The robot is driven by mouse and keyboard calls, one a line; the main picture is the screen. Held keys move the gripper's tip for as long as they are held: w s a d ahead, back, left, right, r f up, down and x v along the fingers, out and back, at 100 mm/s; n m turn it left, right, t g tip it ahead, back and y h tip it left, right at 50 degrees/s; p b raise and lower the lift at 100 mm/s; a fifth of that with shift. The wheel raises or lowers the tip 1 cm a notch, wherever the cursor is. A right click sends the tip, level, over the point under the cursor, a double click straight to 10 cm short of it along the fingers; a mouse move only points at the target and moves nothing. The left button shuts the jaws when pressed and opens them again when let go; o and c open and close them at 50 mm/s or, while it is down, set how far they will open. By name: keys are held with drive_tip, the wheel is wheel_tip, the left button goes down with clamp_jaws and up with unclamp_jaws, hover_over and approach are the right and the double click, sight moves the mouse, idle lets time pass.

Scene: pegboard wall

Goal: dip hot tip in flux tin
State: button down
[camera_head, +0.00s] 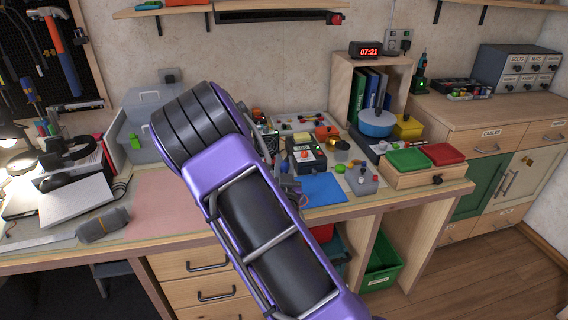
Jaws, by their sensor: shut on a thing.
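My gripper (289,187) shows only in part beside my purple arm, just left of the blue mat (322,189). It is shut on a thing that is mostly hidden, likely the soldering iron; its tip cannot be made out. A dark soldering station (306,157) with a small green display stands just behind my gripper. A small round tin (341,153), perhaps the flux tin, stands right of the station, apart from my gripper. It is too small to tell whether it is open.
A clear box (362,183) with small coloured items stands right of the mat. A wooden tray (425,174) with green and red lids is farther right. A blue pot (376,122) stands behind. A pink mat (165,207) lies bare at left, partly behind my arm.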

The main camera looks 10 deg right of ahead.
wheel_tip(320, 180, up, 5)
drive_tip(key=p, duration=0.2)
drive_tip(key=shift+p, duration=0.3)
idle(0.3)
idle(0.4)
